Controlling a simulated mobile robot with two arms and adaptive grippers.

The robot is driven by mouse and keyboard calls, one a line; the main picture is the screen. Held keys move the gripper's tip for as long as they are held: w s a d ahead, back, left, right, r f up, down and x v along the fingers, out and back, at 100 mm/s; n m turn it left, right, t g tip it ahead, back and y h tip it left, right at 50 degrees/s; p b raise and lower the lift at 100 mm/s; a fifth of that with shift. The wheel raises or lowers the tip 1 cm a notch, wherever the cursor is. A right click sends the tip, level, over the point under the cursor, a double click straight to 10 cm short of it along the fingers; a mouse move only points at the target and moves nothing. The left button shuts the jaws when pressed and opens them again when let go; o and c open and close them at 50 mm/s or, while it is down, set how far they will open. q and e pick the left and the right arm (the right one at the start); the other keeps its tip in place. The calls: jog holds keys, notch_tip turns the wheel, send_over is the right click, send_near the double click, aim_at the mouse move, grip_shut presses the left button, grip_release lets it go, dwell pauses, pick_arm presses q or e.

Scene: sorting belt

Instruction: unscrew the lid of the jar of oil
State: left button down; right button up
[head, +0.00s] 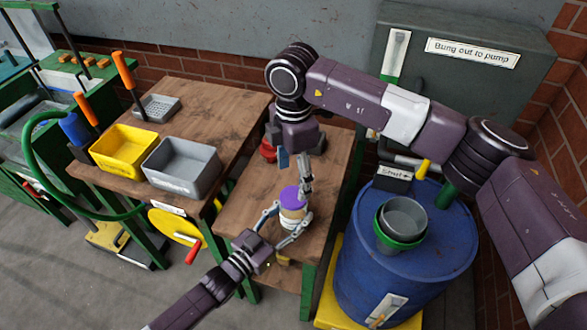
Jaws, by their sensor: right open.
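The jar of oil (292,214) stands upright on the right-hand wooden table, with a pale yellowish body and a purple lid (290,195). My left gripper (291,216) reaches in from the lower left, and its two fingers lie on either side of the jar's body, seemingly touching it. My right gripper (304,178) hangs from above, close to the lid at its upper right. It is open and empty; its fingers are seen nearly edge-on, so I cannot tell whether one touches the lid.
A yellow bin (122,161) and a grey bin (159,185) stand on the left-hand table. A red object (267,151) is partly hidden behind my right arm. A blue drum (370,262) with a grey cup (402,217) on top stands to the right.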

aim_at(294, 196)
jog(key=shift+f, duration=3.15)
jog(key=c, duration=1.3)
